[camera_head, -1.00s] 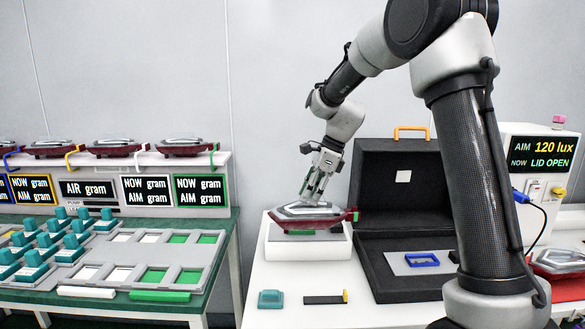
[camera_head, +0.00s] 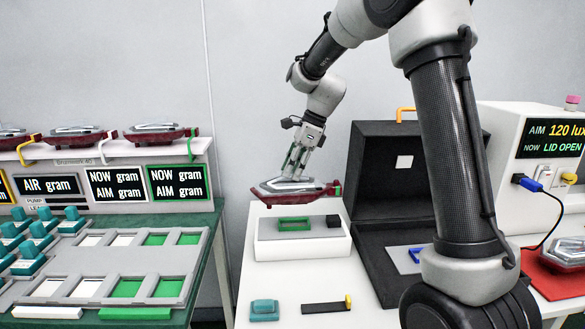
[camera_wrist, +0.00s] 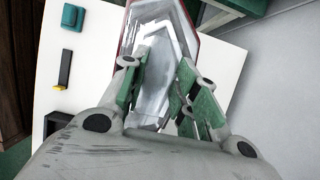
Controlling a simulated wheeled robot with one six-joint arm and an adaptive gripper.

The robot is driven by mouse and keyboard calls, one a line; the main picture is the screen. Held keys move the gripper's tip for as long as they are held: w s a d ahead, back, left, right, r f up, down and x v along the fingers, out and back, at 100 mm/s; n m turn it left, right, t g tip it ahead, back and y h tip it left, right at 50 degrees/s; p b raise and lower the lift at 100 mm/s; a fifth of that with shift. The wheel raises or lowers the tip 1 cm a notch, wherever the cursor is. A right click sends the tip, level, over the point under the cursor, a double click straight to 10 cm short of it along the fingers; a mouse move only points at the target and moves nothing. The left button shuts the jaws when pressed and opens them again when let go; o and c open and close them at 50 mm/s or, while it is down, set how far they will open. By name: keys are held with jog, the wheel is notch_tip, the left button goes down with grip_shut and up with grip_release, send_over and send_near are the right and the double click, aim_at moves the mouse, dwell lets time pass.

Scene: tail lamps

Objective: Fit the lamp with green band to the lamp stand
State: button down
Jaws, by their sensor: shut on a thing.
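My gripper (camera_head: 297,172) is shut on a lamp (camera_head: 268,192) with a grey-clear top and dark red base. A green band (camera_head: 337,189) shows at its right end. The lamp is held roughly level above a white block (camera_head: 270,248), apart from it. The block's top has a green-framed recess and a dark piece. I cannot tell for sure which thing is the lamp stand. In the wrist view, the lamp (camera_wrist: 163,22) lies between and beyond my green-padded fingers (camera_wrist: 165,88), which hide part of it.
A black case (camera_head: 388,165) stands open behind right. A teal block (camera_head: 264,310) and a black bar (camera_head: 325,308) lie in front. At right, another lamp (camera_head: 572,256) sits on a red mat (camera_head: 548,278) beside the white meter (camera_head: 500,140). Shelf lamps (camera_head: 160,133) stand left.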

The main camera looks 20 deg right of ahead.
jog(key=shift+f, duration=2.8)
jog(key=shift+f, duration=0.1)
jog(key=shift+f, duration=1.3)
jog(key=c, duration=1)
grip_release()
jog(key=v, duration=1.2)
